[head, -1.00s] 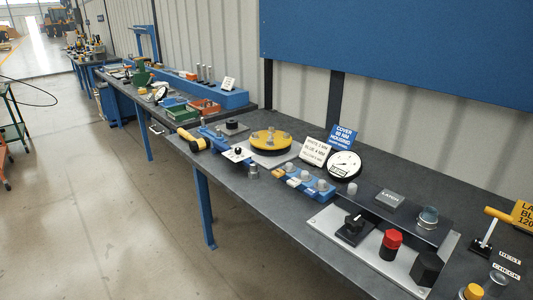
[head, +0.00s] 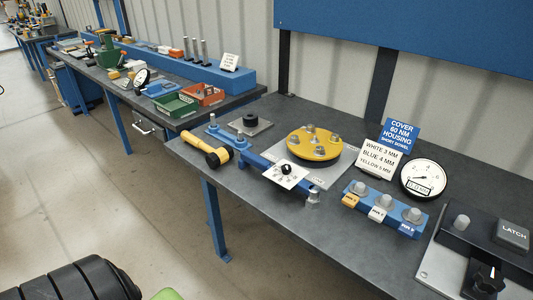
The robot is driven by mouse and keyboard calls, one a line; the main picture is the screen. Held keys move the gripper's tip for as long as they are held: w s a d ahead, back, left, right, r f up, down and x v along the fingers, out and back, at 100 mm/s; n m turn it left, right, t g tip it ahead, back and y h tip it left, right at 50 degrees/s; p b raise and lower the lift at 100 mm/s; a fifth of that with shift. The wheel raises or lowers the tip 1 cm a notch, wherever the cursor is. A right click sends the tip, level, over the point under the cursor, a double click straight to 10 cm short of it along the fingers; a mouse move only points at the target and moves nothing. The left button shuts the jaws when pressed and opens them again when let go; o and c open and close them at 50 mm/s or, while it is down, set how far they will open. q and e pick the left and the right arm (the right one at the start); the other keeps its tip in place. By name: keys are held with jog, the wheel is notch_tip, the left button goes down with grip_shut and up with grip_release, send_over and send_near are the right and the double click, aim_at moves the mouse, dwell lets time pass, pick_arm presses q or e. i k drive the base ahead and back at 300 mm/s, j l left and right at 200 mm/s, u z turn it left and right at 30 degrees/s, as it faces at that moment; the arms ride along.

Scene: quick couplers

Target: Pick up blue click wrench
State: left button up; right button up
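The blue click wrench (head: 258,163) lies near the front edge of the grey workbench. Its blue bar runs toward a silver socket-like end (head: 313,197), and a white dial card (head: 287,174) with a black knob covers part of it. A yellow handle with a black collar (head: 208,152) lies by the bar's left end; I cannot tell whether it is joined to the bar. No gripper fingers of mine show in the head view.
A yellow round flange (head: 314,145), a blue socket block (head: 385,207), a pressure gauge (head: 425,180) and a black latch fixture (head: 475,232) stand around it. Green (head: 174,106) and orange (head: 205,94) bins are behind. A black ribbed part, cut off, fills the bottom left corner. Floor in front is clear.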

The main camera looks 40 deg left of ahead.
aim_at(289, 183)
jog(key=i+j, duration=0.1)
jog(key=j, duration=1.2)
jog(key=i+j, duration=0.1)
jog(key=j, duration=1.15)
jog(key=z, duration=0.05)
